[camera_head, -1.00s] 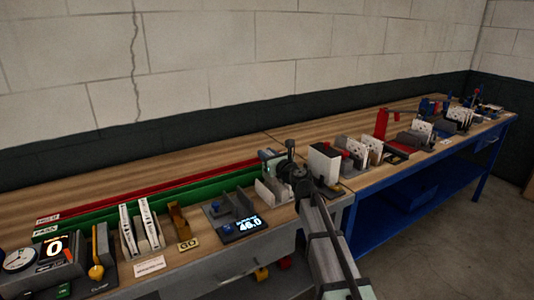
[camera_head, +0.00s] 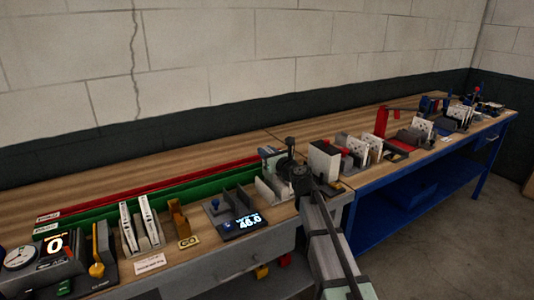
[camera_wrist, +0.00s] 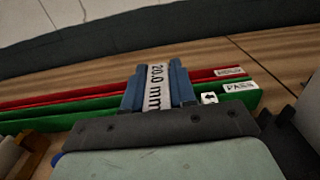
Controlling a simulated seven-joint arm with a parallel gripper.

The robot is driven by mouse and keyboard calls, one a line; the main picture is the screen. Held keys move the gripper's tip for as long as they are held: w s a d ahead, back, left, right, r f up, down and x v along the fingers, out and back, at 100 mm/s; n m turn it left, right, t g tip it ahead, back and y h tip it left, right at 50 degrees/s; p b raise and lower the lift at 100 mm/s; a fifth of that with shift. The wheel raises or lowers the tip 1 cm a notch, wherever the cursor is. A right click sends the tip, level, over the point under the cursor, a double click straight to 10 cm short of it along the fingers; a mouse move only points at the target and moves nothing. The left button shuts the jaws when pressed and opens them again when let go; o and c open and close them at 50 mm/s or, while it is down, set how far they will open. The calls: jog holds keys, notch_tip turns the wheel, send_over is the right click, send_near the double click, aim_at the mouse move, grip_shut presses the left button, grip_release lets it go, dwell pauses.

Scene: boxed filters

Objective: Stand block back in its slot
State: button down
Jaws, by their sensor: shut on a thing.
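A white block (camera_wrist: 158,87) printed "20.0 mm" stands between the two blue fingers of my gripper (camera_wrist: 157,92) in the wrist view. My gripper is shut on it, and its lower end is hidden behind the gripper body. In the head view my gripper (camera_head: 270,158) is above the workbench, over a grey holder with pale upright plates (camera_head: 270,188). I cannot tell which slot belongs to the block, or whether the block touches anything below.
Green (camera_head: 190,185) and red rails run along the back of the bench. A white-and-black box (camera_head: 324,161) stands close on the right.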

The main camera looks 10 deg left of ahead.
jog(key=shift+f, duration=3.45)
dwell(1.0)
jog(key=c, duration=0.8)
grip_release()
jog(key=shift+c, duration=0.2)
jog(key=shift+s+d, duration=0.1)
